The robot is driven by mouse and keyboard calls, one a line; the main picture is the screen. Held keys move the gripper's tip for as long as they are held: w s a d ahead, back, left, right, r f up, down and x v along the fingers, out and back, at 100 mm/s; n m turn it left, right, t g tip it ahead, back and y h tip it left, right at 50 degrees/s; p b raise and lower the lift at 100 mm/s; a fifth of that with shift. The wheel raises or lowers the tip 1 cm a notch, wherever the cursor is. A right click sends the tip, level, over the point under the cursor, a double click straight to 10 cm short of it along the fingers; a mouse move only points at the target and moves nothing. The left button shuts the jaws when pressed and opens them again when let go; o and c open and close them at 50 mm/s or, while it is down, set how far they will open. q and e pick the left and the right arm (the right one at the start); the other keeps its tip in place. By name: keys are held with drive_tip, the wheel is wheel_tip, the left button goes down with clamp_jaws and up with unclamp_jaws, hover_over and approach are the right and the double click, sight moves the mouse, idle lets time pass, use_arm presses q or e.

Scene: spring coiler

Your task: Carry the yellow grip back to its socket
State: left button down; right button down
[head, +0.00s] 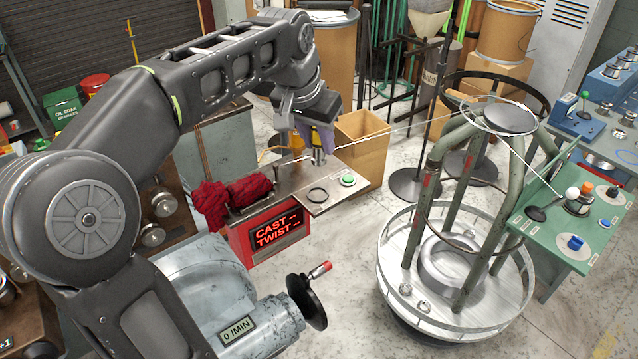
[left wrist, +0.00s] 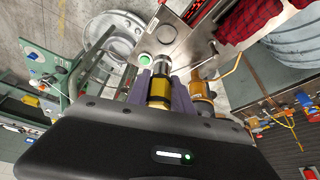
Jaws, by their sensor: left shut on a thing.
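My left gripper (head: 318,140) is at the far end of the steel plate (head: 338,196), its purple fingers pointing down. In the left wrist view the fingers (left wrist: 160,95) are shut on the yellow grip (left wrist: 159,89), a yellow piece with dark bands. My right gripper is not in view.
An amber-yellow fitting (head: 297,143) with a bent yellow tube stands close beside the fingers. A wire runs right to the green-legged stand (head: 475,190).

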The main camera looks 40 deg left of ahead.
sight(315, 153)
use_arm(q)
drive_tip(key=shift+f, duration=2.4)
drive_tip(key=shift+s, duration=0.1)
drive_tip(key=shift+f+p, duration=0.45)
drive_tip(key=shift+f, duration=1.4)
drive_tip(key=shift+f, duration=0.1)
drive_tip(key=c, duration=1.1)
unclamp_jaws()
drive_tip(key=b+v, duration=0.1)
drive_tip(key=v, duration=1.1)
